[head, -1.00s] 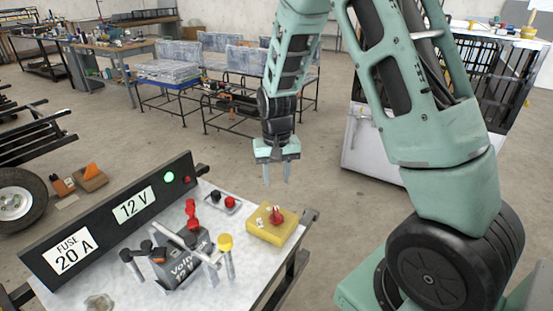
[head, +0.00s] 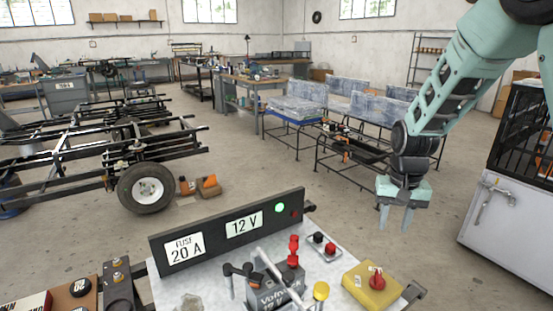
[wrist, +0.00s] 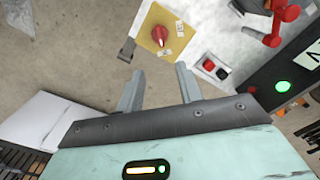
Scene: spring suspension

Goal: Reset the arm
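My gripper (head: 395,218) hangs at the right in the head view, fingers pointing down and apart, with nothing between them. It is beyond the right side of a small work table (head: 222,290), above the floor. In the wrist view the two fingers of my gripper (wrist: 158,90) are also spread and empty. A yellow box with a red knob (head: 365,290) sits at the table's right end. It also shows ahead of the fingers in the wrist view (wrist: 147,37).
A black panel (head: 215,228) marked 20 A and 12 V, with a lit green lamp (head: 280,207), stands along the table's back. A grey battery (head: 268,296) and red and black terminals (head: 324,244) are before it. A white cabinet (head: 510,225) stands right. Floor between is open.

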